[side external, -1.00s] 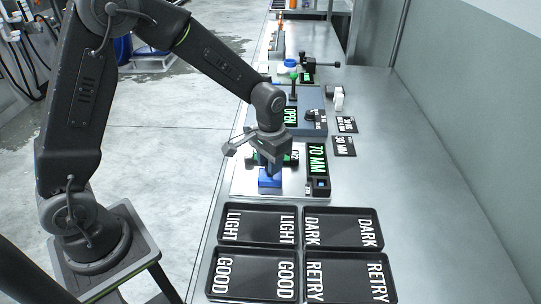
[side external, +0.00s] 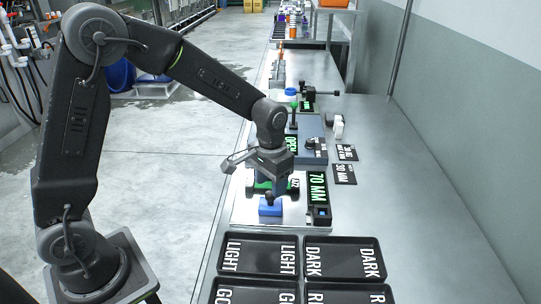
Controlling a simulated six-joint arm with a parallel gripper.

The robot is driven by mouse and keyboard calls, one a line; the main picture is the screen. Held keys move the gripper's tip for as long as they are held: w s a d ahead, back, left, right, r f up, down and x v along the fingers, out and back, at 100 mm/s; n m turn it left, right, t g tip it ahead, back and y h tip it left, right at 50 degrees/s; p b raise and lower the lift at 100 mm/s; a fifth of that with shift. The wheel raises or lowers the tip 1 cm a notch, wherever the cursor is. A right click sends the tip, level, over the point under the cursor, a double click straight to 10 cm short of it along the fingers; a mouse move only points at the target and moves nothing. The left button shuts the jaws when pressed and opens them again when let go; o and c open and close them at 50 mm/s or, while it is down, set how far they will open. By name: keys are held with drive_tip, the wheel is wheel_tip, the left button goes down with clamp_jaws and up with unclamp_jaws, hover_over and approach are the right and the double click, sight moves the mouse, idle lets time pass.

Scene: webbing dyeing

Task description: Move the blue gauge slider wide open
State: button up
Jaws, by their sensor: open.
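The blue gauge slider (side external: 270,208) is a small blue block with a dark knob on top, on the near part of a silver gauge plate (side external: 240,212). A green-and-black part and a darker blue upright stand behind it, partly hidden by my gripper. The gauge's display (side external: 317,187) reads 70 MM in green. My gripper (side external: 258,165) is open, with its fingers spread, above the gauge and just behind the slider in the picture. Nothing shows between its fingers. Whether any finger touches the gauge cannot be told.
Black trays marked LIGHT (side external: 258,273) and DARK (side external: 342,276) lie in front of the gauge, with more trays cut off below. A fixture with a display reading OPEN (side external: 291,145) stands behind. Dark cards (side external: 344,174) lie to its right. The bench's right side is clear.

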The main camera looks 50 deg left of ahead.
sight(270, 195)
wheel_tip(270, 195, up, 10)
drive_tip(key=shift+r, duration=0.25)
drive_tip(key=s+r+t, duration=0.2)
drive_tip(key=s, duration=0.8)
drive_tip(key=s+a+r+t, duration=0.1)
drive_tip(key=s+r+t, duration=0.1)
drive_tip(key=s, duration=0.7)
drive_tip(key=shift+s+a+r+t, duration=0.15)
drive_tip(key=shift+s+a+t, duration=0.2)
drive_tip(key=shift+t, duration=0.45)
